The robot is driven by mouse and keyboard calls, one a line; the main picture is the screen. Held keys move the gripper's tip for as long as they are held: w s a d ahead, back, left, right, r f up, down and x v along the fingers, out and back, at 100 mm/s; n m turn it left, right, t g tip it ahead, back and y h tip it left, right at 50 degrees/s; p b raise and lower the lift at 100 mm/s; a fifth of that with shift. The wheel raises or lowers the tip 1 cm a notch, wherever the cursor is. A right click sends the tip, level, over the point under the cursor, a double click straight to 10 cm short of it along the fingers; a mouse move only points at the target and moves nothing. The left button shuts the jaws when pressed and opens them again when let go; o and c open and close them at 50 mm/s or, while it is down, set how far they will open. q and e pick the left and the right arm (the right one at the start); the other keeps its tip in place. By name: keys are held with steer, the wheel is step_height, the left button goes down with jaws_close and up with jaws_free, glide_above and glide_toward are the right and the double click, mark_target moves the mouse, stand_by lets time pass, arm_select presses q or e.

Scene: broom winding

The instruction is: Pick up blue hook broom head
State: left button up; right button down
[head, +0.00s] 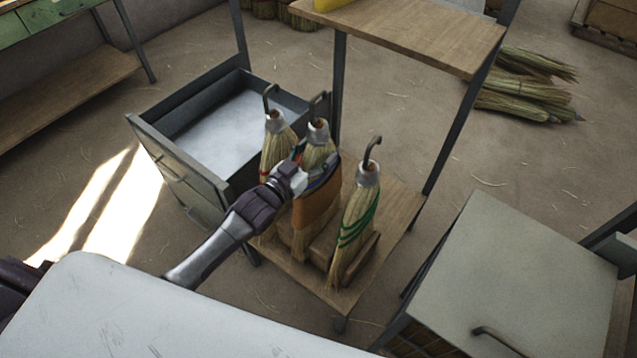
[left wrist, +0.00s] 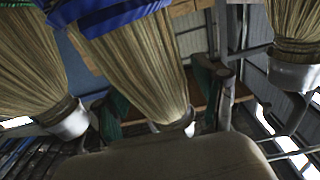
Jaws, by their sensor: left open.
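The blue-banded hook broom head (head: 317,154) stands upright, hook up, in the middle of three on a low wooden shelf. Its straw and blue band (left wrist: 112,14) fill the upper middle of the left wrist view, where it hangs inverted. My left gripper (head: 313,165) is open at its upper straw, with fingers to either side of it; whether they touch is unclear. A red-banded broom head (head: 275,145) stands to its left and a green-banded one (head: 358,215) to its right. My right gripper is not in view.
The neighbouring broom heads stand close on both sides. An open grey drawer (head: 225,125) lies behind left. An upper wooden shelf (head: 420,35) and its metal posts rise behind. A grey cabinet (head: 510,270) stands at right.

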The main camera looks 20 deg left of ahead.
arm_select(q)
steer(key=shift+w+d+f, duration=0.1)
steer(key=shift+w+d, duration=0.1)
steer(key=shift+w, duration=0.3)
jaws_close()
